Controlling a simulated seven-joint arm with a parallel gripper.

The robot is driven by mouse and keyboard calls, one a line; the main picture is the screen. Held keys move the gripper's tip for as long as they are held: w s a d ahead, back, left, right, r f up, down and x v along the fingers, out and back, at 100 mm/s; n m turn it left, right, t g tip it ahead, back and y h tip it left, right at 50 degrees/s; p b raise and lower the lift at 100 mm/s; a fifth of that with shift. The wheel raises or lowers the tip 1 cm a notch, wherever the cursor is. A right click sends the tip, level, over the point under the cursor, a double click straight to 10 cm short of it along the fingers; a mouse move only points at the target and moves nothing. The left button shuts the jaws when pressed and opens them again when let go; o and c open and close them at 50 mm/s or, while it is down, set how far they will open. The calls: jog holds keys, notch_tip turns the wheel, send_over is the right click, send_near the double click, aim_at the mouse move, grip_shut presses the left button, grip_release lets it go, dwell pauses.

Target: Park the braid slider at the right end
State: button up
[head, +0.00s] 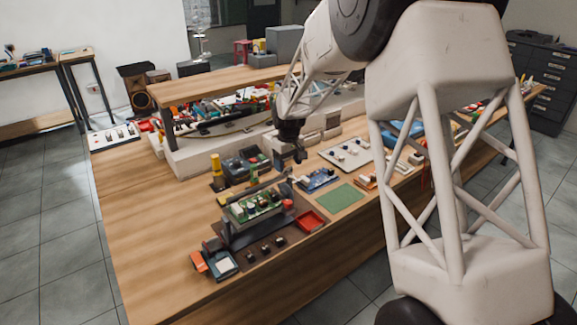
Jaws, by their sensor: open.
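My gripper (299,155) is a small dark end on my pale arm, above the back part of the bench fixture. Its jaws are open and nothing shows between them. Below and to the left is a dark fixture holding a green circuit board (254,206). A grey bar (252,190) runs along the back of the board, with a small reddish part (287,189) near its right end. The braid slider cannot be told for certain at this size; it may be one of the small parts on this fixture. My gripper is apart from the fixture.
A red tray (311,221) and a green mat (339,198) lie right of the fixture. A yellow-topped post (217,168) stands behind it. A blue board (320,180) lies near my gripper. The wooden bench (140,230) is clear at left. A raised shelf (225,82) stands behind.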

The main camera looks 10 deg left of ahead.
aim_at(289, 167)
jog(key=shift+r, duration=3.1)
jog(key=s+d+r+m+t, duration=0.1)
jog(key=s+d+r+m, duration=0.1)
jog(key=s+d+r, duration=0.7)
jog(key=s+d+r+m, duration=0.2)
jog(key=s+d+r, duration=0.3)
jog(key=s+d, duration=0.75)
jog(key=s+d+f+m, duration=0.1)
jog(key=s+d, duration=0.2)
jog(key=s, duration=0.6)
jog(key=s+d+f+m+t, duration=0.1)
jog(key=s+d, duration=0.3)
jog(key=s, duration=0.6)
jog(key=s+d+f+m, duration=0.1)
jog(key=s+d+m, duration=0.2)
jog(key=s, duration=0.7)
jog(key=shift+d+t, duration=0.3)
